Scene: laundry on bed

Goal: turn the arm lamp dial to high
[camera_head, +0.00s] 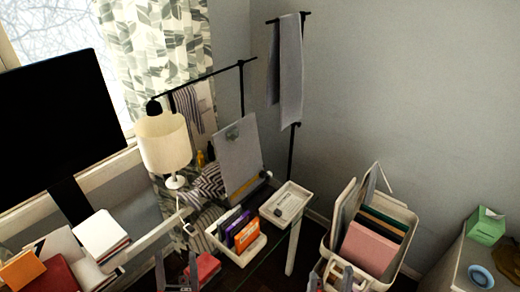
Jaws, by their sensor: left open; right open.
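A black arm lamp (215,73) stands at the back of the desk, with a long thin arm slanting up to the right and a small dark head at its left end. Its dial is too small or hidden to make out. My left gripper (177,274) is at the bottom edge, left of centre, with two dark fingers apart and nothing between them. My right gripper (332,279) is at the bottom edge, in front of the bin, with its fingers apart. Both are low in the picture, well away from the lamp.
A cream-shaded table lamp (165,143) stands in front of the arm lamp's head. A black monitor (57,122), a book tray (261,243), a small white tray (306,188) and a clipboard (237,155) crowd the desk. A bin of folders (404,212) stands to the right.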

